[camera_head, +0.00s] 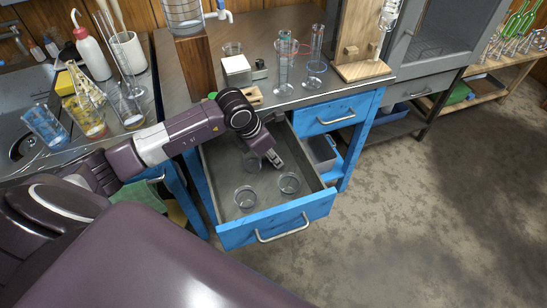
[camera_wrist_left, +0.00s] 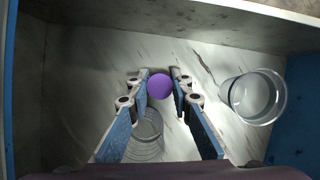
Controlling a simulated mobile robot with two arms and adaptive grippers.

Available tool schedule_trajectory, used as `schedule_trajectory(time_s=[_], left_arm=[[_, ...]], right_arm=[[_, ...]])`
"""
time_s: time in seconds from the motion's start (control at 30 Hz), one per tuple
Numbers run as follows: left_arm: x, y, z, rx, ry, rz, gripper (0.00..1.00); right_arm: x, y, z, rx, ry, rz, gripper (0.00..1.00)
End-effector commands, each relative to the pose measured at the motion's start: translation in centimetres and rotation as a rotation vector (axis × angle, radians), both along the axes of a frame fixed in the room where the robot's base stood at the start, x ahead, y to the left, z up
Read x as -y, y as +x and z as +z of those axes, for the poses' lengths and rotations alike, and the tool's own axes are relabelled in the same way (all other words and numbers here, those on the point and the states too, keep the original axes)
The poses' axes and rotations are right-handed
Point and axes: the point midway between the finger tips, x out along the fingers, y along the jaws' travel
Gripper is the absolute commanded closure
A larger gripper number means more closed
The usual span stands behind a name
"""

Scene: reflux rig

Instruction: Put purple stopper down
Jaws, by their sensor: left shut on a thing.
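The purple stopper (camera_wrist_left: 160,86) shows in the left wrist view as a round purple top between the fingertips of my left gripper (camera_wrist_left: 161,92). The gripper is shut on it. In the head view my left gripper (camera_head: 272,160) reaches down into the open blue drawer (camera_head: 273,226), and the stopper cannot be made out there. In the wrist view the stopper is over the drawer's pale floor; I cannot tell whether it touches it. My right gripper is not in view.
Glass beakers stand in the drawer: one front left (camera_head: 246,199), one to the right (camera_head: 289,184) and one farther back (camera_head: 252,161). In the wrist view a beaker (camera_wrist_left: 254,97) stands right of the fingers and another glass (camera_wrist_left: 145,135) is below them. Drawer walls surround the gripper.

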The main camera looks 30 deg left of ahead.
Motion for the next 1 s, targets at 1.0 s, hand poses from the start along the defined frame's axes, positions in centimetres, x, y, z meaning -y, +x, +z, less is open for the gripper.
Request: schedule_trajectory(time_s=[1.0], left_arm=[[0.00,0.06,-0.01,0.002,0.000,-0.001,0.63]], right_arm=[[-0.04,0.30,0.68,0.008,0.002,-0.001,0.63]])
